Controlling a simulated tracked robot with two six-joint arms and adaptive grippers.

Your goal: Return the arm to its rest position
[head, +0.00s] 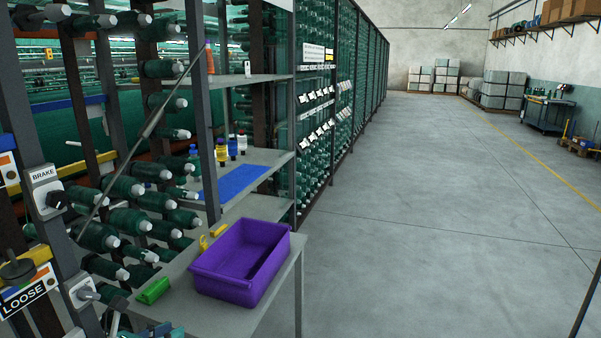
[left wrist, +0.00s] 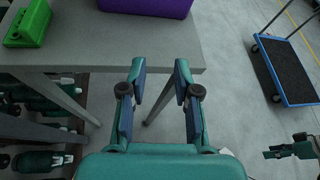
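My left gripper (left wrist: 160,68) is open and empty in the left wrist view, its two teal fingers apart above the floor by the edge of the grey table (left wrist: 110,48). In the head view only a small part of it shows at the bottom edge, low beside the table. Part of what looks like my right gripper (left wrist: 285,152) shows at the right edge of the left wrist view; its opening is unclear. It does not show in the head view.
A purple bin (head: 242,262) and a green block-like item (head: 153,290) sit on the table. Racks of green bobbins (head: 125,220) stand at the left. A blue-edged cart (left wrist: 285,72) stands on the floor. Open floor (head: 430,220) lies to the right.

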